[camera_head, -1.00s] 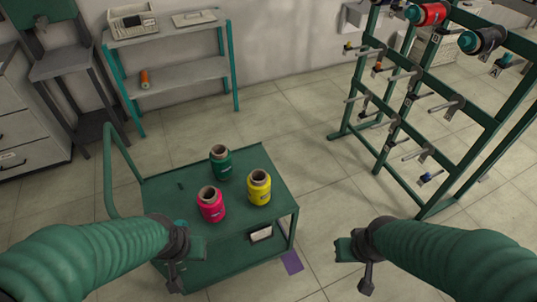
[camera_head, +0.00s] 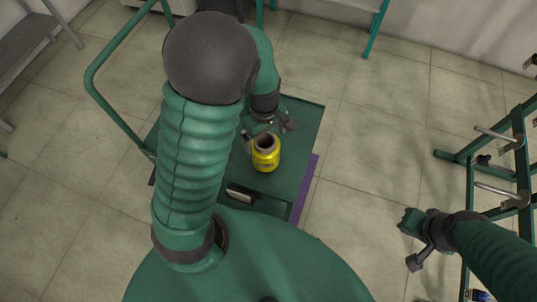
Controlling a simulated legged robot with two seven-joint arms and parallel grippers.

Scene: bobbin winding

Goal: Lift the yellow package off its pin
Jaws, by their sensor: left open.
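The yellow package (camera_head: 266,153), a spool with a brown tube core at its top, stands upright on the green cart (camera_head: 303,118). No pin shows under it. My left gripper (camera_head: 267,133) is open just behind and above the package, its fingers spread near the tube's top. Whether a finger touches the package I cannot tell. My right gripper (camera_head: 411,242) is open and empty over the floor to the right of the cart. The pink and green packages are not visible; my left arm covers much of the cart.
The green rack (camera_head: 520,150) with metal pins stands at the right edge. A cart handle (camera_head: 93,82) rises at the left. Floor between cart and rack is clear.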

